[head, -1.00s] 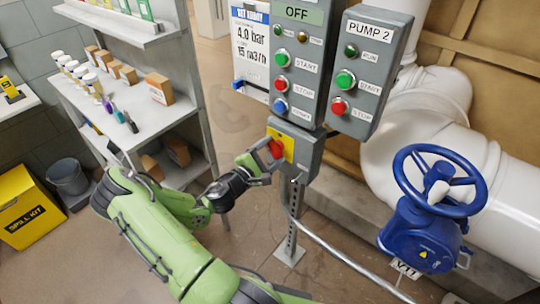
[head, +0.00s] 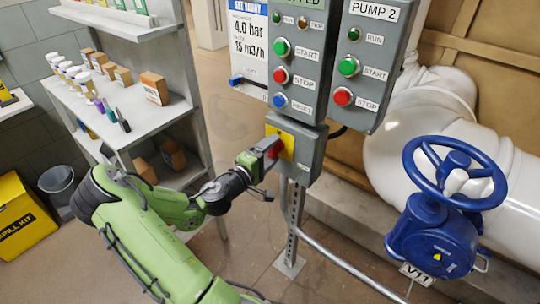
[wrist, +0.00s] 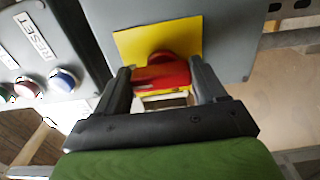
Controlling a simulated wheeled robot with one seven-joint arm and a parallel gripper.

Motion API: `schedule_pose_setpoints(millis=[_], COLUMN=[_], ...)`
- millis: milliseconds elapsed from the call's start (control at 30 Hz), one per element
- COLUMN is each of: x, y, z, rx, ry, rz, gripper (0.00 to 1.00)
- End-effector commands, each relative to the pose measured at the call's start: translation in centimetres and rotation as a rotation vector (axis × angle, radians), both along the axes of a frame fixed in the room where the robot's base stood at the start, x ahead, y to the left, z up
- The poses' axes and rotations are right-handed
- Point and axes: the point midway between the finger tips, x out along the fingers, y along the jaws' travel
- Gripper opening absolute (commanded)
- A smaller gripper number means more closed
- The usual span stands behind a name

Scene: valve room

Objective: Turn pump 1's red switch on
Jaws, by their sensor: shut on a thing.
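The red switch (wrist: 160,74) sits on a yellow plate (wrist: 135,45) on a small grey box (head: 309,155) below the pump control panel. In the head view the switch (head: 274,150) is partly hidden by my gripper (head: 262,160). My gripper also shows in the wrist view (wrist: 160,88), its two fingers on either side of the red handle, shut on it. The panel above has green START (head: 281,47), red STOP (head: 280,75) and blue RESET (head: 279,100) buttons. Its display at the top is cut off by the frame.
The PUMP 2 panel (head: 368,55) hangs to the right. A blue valve handwheel (head: 455,178) and white pipes (head: 420,130) stand at the right. A shelf (head: 150,118) with bottles and boxes stands at the left. A conduit (head: 340,262) runs low from the switch post.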

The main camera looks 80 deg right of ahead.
Motion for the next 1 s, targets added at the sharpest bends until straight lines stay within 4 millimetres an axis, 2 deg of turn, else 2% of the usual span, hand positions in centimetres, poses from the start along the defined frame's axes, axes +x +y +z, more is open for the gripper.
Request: schedule_pose_setpoints(millis=[500,533,700,1000], x=[-0.07,-0.07,-0.05,0.17], y=[-0.02,-0.02,-0.02,0.30], z=[0.13,0.13,0.08,0.01], rx=[-0.011,-0.011,-0.010,-0.007], ry=[-0.021,-0.021,-0.020,-0.019], rz=[-0.002,-0.002,-0.001,0.001], gripper=[0.40,0.72,0.96,0.96])
